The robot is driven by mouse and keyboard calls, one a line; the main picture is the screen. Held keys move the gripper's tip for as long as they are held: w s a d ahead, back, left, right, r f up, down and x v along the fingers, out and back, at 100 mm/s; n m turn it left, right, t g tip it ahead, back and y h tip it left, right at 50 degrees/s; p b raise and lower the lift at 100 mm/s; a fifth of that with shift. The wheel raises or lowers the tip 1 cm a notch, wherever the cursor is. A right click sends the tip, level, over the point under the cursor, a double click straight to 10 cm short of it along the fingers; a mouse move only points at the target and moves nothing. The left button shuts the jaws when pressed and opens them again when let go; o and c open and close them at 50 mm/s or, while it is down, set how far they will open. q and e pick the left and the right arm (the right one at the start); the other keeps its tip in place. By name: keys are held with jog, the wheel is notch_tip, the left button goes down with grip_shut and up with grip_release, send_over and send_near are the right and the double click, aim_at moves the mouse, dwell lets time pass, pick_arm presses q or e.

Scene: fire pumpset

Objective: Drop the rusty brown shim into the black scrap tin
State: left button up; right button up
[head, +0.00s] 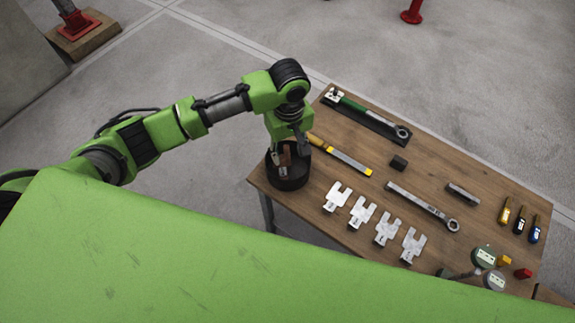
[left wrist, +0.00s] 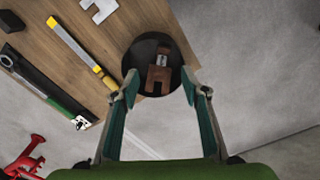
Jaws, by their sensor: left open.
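The rusty brown shim (head: 286,157) shows at the mouth of the black scrap tin (head: 290,182), on the near left corner of the workbench. In the left wrist view the shim (left wrist: 158,76) lies within the outline of the round tin (left wrist: 133,62). I cannot tell whether it rests on the tin's floor or stands tilted in it. My left gripper (head: 290,150) is above the tin, pointing down. In the left wrist view its fingers (left wrist: 161,95) are spread wide, with the shim beyond their tips. My right gripper is in neither view.
A yellow-handled file (head: 345,158), a green-handled torque wrench (head: 365,112) and a combination wrench (head: 423,206) lie on the workbench (head: 455,170). Small screwdrivers (head: 519,221) are at the right.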

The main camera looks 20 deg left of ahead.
pick_arm(q)
notch_tip(320, 180, up, 5)
dwell(0.6)
